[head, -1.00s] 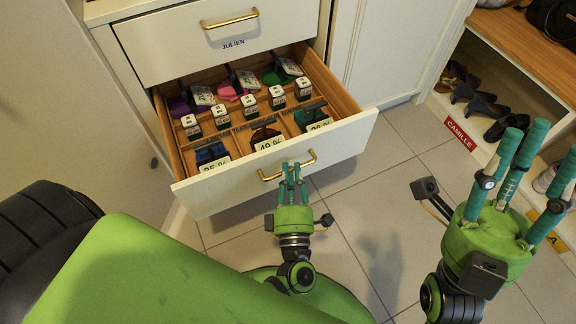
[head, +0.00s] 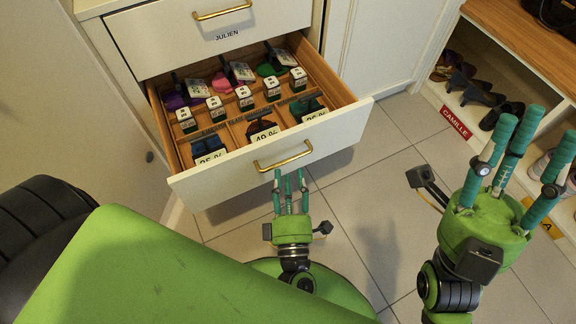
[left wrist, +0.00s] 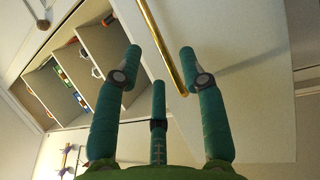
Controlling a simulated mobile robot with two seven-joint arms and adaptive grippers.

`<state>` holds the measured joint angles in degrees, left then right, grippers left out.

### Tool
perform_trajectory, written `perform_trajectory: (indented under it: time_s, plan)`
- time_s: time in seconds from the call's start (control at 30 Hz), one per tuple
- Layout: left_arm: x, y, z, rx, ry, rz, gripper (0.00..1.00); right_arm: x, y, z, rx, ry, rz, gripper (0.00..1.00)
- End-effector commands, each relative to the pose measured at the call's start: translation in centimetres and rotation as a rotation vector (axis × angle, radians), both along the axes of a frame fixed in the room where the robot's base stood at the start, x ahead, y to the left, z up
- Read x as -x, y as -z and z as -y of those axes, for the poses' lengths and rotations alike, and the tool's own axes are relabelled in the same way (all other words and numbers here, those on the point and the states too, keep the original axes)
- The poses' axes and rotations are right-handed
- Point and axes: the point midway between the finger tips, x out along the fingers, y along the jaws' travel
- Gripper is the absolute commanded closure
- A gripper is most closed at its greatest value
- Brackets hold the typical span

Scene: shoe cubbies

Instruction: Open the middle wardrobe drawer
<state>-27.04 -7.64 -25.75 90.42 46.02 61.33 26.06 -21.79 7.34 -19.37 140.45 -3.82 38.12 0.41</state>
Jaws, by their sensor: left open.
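The middle wardrobe drawer (head: 335,140) stands pulled out in the head view, its wooden inside showing. It sits below a closed drawer labelled JULIEN (head: 215,35). Its brass handle (head: 283,157) is on the white front and also shows in the left wrist view (left wrist: 162,45). My left gripper (head: 290,180) is open and empty, just in front of and below the handle. In the left wrist view its green fingers (left wrist: 158,75) are spread and apart from the handle. My right gripper (head: 535,135) is at the right, fingers spread, holding nothing, away from the drawer.
The open drawer holds several small packets, white-topped boxes and price cards in wooden compartments. At the right, an open shoe cubby with a red CAMILLE label (head: 455,122) holds dark shoes (head: 475,92). A white cabinet door stands beside the drawer. The tiled floor (head: 350,200) between is clear.

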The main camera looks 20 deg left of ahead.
Motion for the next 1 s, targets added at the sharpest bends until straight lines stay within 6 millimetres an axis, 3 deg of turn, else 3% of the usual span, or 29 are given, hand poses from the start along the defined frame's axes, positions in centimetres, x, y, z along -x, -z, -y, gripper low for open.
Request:
perform_trajectory:
  time_s: [0.1,0.3,0.87,1.0]
  plan:
    - [1.7,0.4,0.9,0.0,0.0,-0.002,0.59,0.0,0.0,0.0,0.0,0.0,0.001,0.6]
    - [3.1,0.6,1.6,0.0,0.0,0.001,0.59,0.0,0.0,0.0,0.0,0.0,0.001,0.6]
    - [3.2,0.6,1.6,-0.001,0.001,0.002,0.59,0.0,-0.1,0.0,0.0,0.0,0.001,0.6]
    - [2.8,-0.2,2.2,-0.042,0.043,-0.032,0.59,-2.0,0.2,-0.6,0.025,0.004,-0.071,0.6]
